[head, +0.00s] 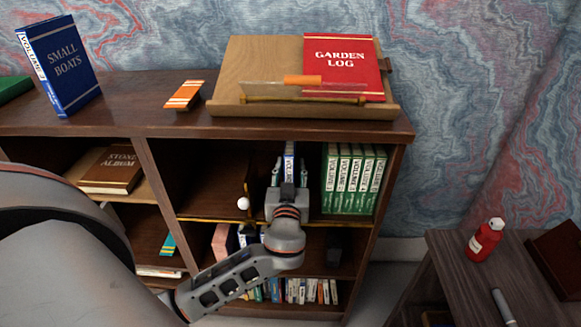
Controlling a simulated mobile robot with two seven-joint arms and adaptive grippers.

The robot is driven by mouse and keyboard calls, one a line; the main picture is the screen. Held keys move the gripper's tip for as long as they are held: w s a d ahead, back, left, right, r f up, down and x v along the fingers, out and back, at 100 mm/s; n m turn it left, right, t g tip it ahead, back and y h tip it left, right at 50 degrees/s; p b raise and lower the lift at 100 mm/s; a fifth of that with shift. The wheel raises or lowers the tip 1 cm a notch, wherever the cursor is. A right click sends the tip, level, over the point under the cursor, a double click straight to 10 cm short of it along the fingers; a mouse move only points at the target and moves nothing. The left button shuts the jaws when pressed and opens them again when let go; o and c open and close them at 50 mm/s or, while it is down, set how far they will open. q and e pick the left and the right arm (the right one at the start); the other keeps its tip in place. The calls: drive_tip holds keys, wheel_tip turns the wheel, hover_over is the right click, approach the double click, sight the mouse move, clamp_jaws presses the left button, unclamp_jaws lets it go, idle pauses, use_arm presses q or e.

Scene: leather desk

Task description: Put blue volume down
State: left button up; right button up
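A thin blue-and-white volume (289,158) stands upright in the upper right compartment of the bookcase, left of the green volumes. My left gripper (289,173) reaches into that compartment, with one finger on each side of this volume. The fingers look spread, with gaps between them and the spine. The volume's lower part is hidden behind the gripper. A larger blue book, "Small Boats" (65,62), with a white "Volume" spine, stands upright on top of the bookcase at the far left. My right gripper is not in view.
Several green volumes (352,180) fill the compartment's right end. A small white ball on a stand (243,203) is left of my gripper. A wooden lectern (245,65) holds a red "Garden Log" (345,60). A red bottle (485,240) stands on a side table.

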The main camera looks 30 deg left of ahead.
use_arm(q)
drive_tip(key=shift+r, duration=0.1)
drive_tip(key=b+v, duration=0.1)
drive_tip(key=v, duration=1.1)
drive_tip(key=s+d+f+m+g+h, duration=0.2)
drive_tip(key=d+f+m+h, duration=0.15)
drive_tip(key=f, duration=0.65)
drive_tip(key=s+d+f+m+g+h, duration=0.1)
drive_tip(key=s+d+f+m+h, duration=0.25)
drive_tip(key=f, duration=0.65)
drive_tip(key=s+d+f+m+g+h, duration=0.1)
drive_tip(key=s+d+f+m+h, duration=0.2)
drive_tip(key=s+f, duration=0.5)
drive_tip(key=shift+s+d+f+m+g+h, duration=0.15)
drive_tip(key=shift+s+f+m+g+h, duration=0.2)
drive_tip(key=shift+s+h, duration=0.4)
drive_tip(key=shift+r, duration=0.1)
